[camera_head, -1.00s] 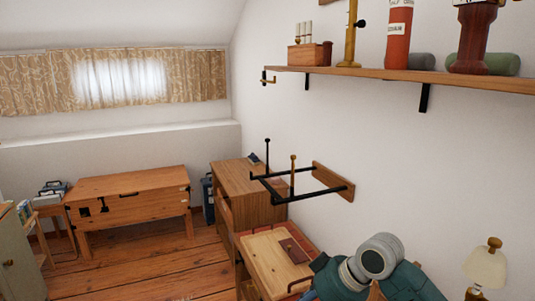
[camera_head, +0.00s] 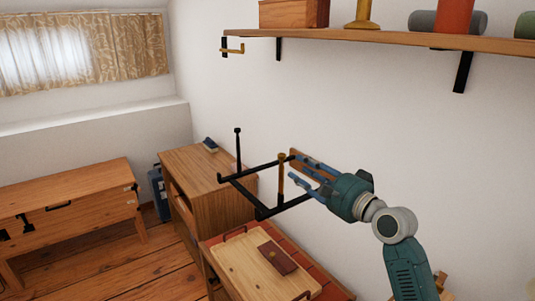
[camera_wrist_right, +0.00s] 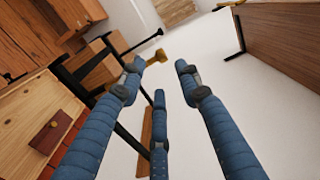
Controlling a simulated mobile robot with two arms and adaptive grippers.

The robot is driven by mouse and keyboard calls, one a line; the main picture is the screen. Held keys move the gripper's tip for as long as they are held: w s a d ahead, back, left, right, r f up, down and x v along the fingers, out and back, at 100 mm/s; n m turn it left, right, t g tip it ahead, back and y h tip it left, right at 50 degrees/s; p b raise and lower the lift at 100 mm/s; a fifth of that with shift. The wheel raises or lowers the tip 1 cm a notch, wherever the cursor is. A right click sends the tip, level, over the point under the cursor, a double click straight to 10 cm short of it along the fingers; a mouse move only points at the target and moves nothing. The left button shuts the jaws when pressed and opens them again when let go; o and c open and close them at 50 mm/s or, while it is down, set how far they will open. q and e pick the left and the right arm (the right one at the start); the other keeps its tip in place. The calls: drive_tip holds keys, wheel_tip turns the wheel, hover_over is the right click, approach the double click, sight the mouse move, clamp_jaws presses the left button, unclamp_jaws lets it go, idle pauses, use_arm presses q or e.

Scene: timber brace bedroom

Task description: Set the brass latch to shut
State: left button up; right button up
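A black wall-mounted frame (camera_head: 237,193) carries an upright lever with a brass top (camera_head: 281,158) and an upright black lever (camera_head: 238,146). The brass-topped lever looks like the brass latch. A small brass hook on a black bracket (camera_head: 233,49) hangs under the shelf's left end. My right gripper (camera_head: 299,172) is just right of the brass-topped lever, its blue fingers spread and pointing left. In the right wrist view the brass top (camera_wrist_right: 155,56) shows between the open fingertips (camera_wrist_right: 160,68); I cannot tell whether they touch it. My left gripper is out of view.
A wooden shelf (camera_head: 380,42) with a box and cylinders runs above the arm. Below stands a low table with a wooden tray (camera_head: 240,270) and a dark red book (camera_head: 278,257). A cabinet (camera_head: 205,180) stands behind, a wooden chest (camera_head: 70,205) at left.

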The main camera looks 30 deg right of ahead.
sight(285, 158)
drive_tip(key=w, duration=0.2)
drive_tip(key=w+p, duration=0.1)
drive_tip(key=w, duration=0.1)
drive_tip(key=shift+w+a+r, duration=0.1)
drive_tip(key=shift+a+r, duration=0.15)
drive_tip(key=shift+r, duration=0.1)
drive_tip(key=w, duration=0.2)
drive_tip(key=w+p, duration=0.1)
drive_tip(key=w, duration=0.1)
drive_tip(key=shift+w+a+f, duration=0.1)
drive_tip(key=shift+w+f, duration=0.05)
drive_tip(key=shift+f, duration=0.05)
drive_tip(key=shift+w, duration=0.4)
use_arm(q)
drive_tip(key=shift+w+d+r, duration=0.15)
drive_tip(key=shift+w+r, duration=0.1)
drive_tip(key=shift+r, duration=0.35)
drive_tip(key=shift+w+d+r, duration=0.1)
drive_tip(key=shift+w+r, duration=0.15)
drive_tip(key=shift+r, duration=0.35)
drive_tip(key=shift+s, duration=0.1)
use_arm(e)
drive_tip(key=shift+w+a+f, duration=0.1)
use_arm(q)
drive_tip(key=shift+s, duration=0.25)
use_arm(e)
clamp_jaws()
